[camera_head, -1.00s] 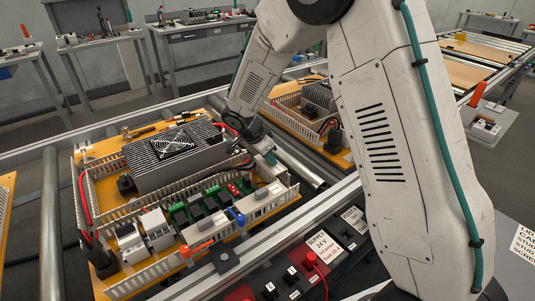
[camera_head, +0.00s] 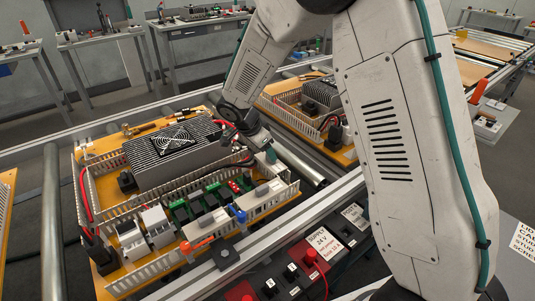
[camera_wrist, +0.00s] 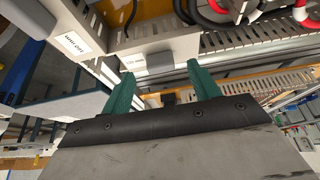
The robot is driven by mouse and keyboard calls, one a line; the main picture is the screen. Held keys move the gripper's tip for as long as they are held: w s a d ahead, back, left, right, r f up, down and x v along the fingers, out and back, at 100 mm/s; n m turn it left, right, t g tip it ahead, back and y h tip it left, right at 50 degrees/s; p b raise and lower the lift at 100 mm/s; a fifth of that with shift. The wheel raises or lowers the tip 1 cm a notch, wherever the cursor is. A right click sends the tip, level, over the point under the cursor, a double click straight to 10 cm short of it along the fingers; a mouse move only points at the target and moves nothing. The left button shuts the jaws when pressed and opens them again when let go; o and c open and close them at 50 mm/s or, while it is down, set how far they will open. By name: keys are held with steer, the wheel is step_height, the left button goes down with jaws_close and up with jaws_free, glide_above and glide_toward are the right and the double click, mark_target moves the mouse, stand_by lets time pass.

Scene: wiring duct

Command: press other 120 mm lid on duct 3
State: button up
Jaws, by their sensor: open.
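In the wrist view, a pale lid with a small printed label (camera_wrist: 186,46) and a grey block on it lies just past the fingertips of my gripper (camera_wrist: 163,70). The two green fingers stand apart, one toward each end of this lid, with nothing held between them. A second pale labelled lid (camera_wrist: 68,30) is at the upper left. In the head view, two pale lids, one at centre (camera_head: 206,228) and one to its right (camera_head: 264,201), lie along the front slotted duct. My gripper (camera_head: 268,158) is above the board's right end, partly hidden. Whether either lid is fully seated cannot be told.
The orange board carries a finned fan unit (camera_head: 172,147), red and black cables, and white slotted ducts. An orange-handled piece (camera_head: 197,243) and a blue one (camera_head: 238,214) are near the front duct. A supply panel (camera_head: 322,244) stands in front. A second board (camera_head: 300,105) lies behind.

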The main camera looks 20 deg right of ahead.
steer(key=shift+v, duration=2.35)
steer(key=s+d+r+n+y, duration=0.1)
steer(key=s+r+n, duration=0.3)
steer(key=s, duration=0.8)
steer(key=s+d+r+n+y, duration=0.2)
steer(key=s+d+r+n, duration=0.2)
steer(key=s+r, duration=0.3)
steer(key=s+d+r+n+y, duration=0.1)
steer(key=s+r+n, duration=0.5)
steer(key=s, duration=1.1)
steer(key=shift+s+d+y, duration=0.35)
steer(key=shift+d+y, duration=0.05)
steer(key=shift+d, duration=0.35)
